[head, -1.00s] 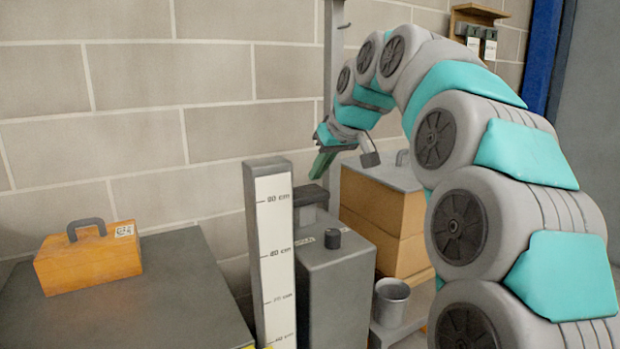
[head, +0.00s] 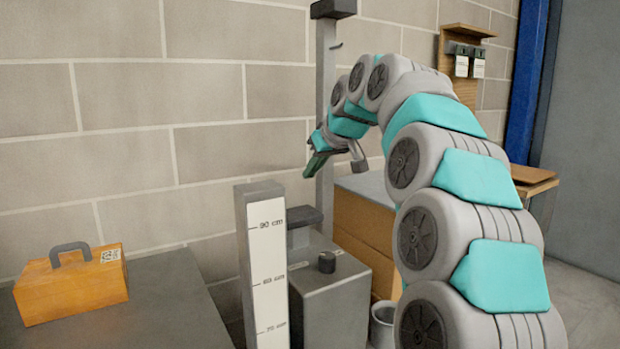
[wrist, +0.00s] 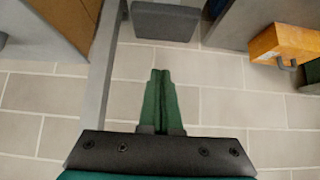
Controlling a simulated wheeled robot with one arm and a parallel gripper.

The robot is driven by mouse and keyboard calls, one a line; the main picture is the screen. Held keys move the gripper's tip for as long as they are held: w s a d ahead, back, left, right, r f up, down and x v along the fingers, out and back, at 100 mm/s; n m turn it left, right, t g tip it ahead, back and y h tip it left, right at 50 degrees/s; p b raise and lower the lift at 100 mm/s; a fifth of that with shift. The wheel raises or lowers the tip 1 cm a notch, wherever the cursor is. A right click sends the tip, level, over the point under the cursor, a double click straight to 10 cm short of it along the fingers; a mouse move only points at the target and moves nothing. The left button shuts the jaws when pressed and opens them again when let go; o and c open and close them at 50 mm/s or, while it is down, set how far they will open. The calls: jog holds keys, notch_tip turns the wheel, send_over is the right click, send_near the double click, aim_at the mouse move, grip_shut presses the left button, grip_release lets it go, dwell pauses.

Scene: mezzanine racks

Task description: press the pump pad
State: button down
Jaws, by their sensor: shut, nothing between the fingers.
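The fingers do not touch the pad.
A black knob (head: 327,262) sticks up from the grey box. A marked white gauge post (head: 268,270) stands at its left front. A tall grey post (head: 326,110) rises behind.

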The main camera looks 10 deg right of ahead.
send_over(294, 210)
jog(key=s, duration=0.3)
jog(key=f, duration=0.4)
jog(key=d+f, duration=0.1)
jog(key=f, duration=0.1)
jog(key=shift+w, duration=0.15)
jog(key=shift+f+p, duration=0.3)
jog(key=shift+f, duration=1.6)
